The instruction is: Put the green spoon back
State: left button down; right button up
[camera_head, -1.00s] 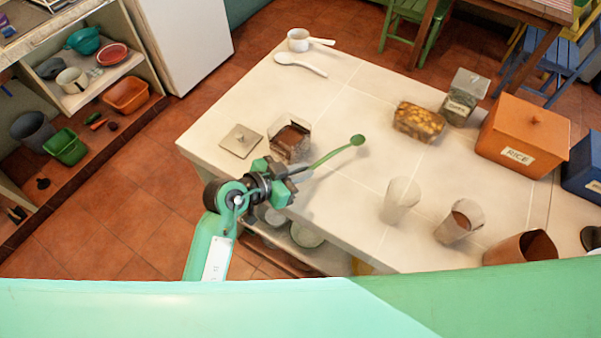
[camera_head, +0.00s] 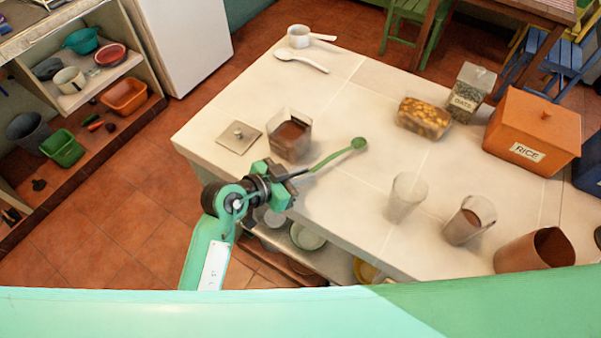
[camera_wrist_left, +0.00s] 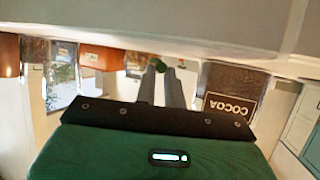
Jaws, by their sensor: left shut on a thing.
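The green spoon (camera_head: 333,157) is held by its handle end in my left gripper (camera_head: 291,179), which is shut on it. The spoon's bowl points up and right over the white table in the head view. In the left wrist view the gripper's fingers (camera_wrist_left: 160,85) run side by side, and the green bowl (camera_wrist_left: 157,63) shows at their tips. An open clear container with brown contents (camera_head: 291,135) stands just behind the gripper. It carries a COCOA label in the left wrist view (camera_wrist_left: 232,92), upside down there. Its likely lid (camera_head: 239,137) lies beside it. My right gripper is out of view.
The table's middle is clear.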

pick_arm(q)
jog(key=shift+f, duration=0.55)
jog(key=c, duration=1.4)
grip_release()
jog(key=v, duration=1.3)
jog(key=shift+s+a+b, duration=0.2)
jog(key=shift+a+b, duration=0.1)
jog(key=shift+a+r, duration=0.1)
